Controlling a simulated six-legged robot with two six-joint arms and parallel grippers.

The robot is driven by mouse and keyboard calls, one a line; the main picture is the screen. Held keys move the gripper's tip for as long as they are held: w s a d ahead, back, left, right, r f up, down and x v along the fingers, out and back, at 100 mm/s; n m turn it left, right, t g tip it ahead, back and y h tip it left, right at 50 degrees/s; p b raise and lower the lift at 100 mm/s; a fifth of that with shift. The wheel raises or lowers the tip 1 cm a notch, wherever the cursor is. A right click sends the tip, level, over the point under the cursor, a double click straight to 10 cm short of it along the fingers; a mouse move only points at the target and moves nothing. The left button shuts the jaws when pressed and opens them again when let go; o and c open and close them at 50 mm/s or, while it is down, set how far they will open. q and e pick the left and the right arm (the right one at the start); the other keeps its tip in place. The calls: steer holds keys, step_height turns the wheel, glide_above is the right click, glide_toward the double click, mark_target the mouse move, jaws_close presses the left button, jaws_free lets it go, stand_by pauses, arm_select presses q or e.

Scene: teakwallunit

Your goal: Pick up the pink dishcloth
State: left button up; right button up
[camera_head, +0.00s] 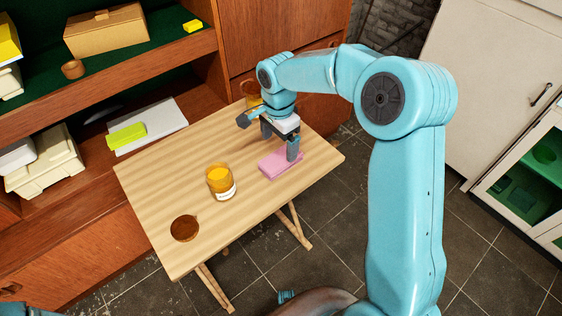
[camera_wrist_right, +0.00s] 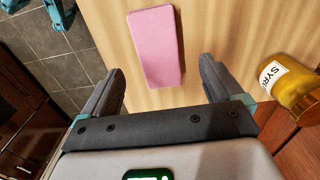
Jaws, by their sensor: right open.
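The pink dishcloth (camera_head: 281,167) is a flat folded block lying on the light wooden table (camera_head: 160,165), near its right part. My right gripper (camera_head: 280,144) points down just above and behind the dishcloth, with its fingers apart and nothing held. One finger hides a bit of the cloth's far edge in the head view. In the right wrist view, the dishcloth (camera_wrist_right: 156,46) lies beyond and between the two open fingers (camera_wrist_right: 160,75). I cannot tell whether a fingertip touches it. My left gripper is not seen.
A yellow syrup jar (camera_head: 220,183) stands left of the dishcloth and also shows in the right wrist view (camera_wrist_right: 288,84). A brown round item (camera_head: 184,228) sits near the front left of the table. Another amber jar (camera_head: 250,92) is partly hidden behind my arm. Wooden shelves stand behind.

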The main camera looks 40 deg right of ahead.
mark_target(281, 157)
steer(key=f, duration=0.6)
steer(key=shift+s+d+f, duration=0.15)
steer(key=shift+d, duration=0.05)
steer(key=c, duration=1.1)
steer(key=shift+c, duration=0.4)
step_height(281, 157, up, 20)
steer(key=shift+r+p, duration=0.1)
steer(key=shift+p, duration=1.05)
steer(key=shift+c, duration=1.3)
